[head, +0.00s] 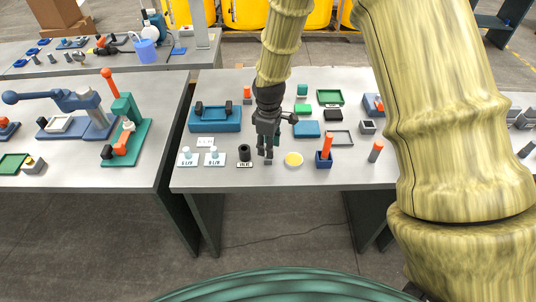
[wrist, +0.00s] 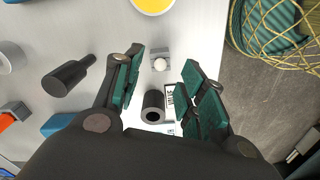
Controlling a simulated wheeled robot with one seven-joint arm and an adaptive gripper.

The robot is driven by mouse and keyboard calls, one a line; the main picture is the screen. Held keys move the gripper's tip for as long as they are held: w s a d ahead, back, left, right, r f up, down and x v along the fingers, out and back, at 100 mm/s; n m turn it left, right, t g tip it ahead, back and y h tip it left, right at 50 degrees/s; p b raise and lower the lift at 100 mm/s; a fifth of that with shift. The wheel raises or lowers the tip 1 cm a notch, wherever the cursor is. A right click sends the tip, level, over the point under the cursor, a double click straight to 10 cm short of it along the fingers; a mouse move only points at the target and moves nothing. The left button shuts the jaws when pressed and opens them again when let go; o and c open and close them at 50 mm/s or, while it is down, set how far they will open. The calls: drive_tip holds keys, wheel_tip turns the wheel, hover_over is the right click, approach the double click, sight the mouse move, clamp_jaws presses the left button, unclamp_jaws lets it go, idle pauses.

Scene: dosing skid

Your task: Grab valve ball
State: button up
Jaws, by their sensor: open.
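In the wrist view a small pale ball (wrist: 161,62), apparently the valve ball, sits on a grey square holder (wrist: 159,54). My gripper (wrist: 164,68) is open, with its green-padded fingers on either side of the ball in that view and nothing visible held. In the head view my gripper (head: 266,153) points down over the front of the table, between a black hollow cylinder (head: 244,152) and a yellow disc (head: 293,159). The ball cannot be made out there behind the fingers. How high the fingertips are above the ball is hard to tell.
The black cylinder (wrist: 152,106) stands close to the fingers on a labelled white plate (wrist: 171,96). A dark bottle-shaped piece (wrist: 68,76) lies to the left. A blue holder with an orange-red peg (head: 325,155) stands right of the disc. The table's front edge (head: 285,188) is near.

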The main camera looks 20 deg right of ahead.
drive_tip(key=shift+a+f+p, duration=0.1)
drive_tip(key=shift+f+p, duration=0.3)
drive_tip(key=shift+f, duration=1.4)
drive_tip(key=c, duration=0.9)
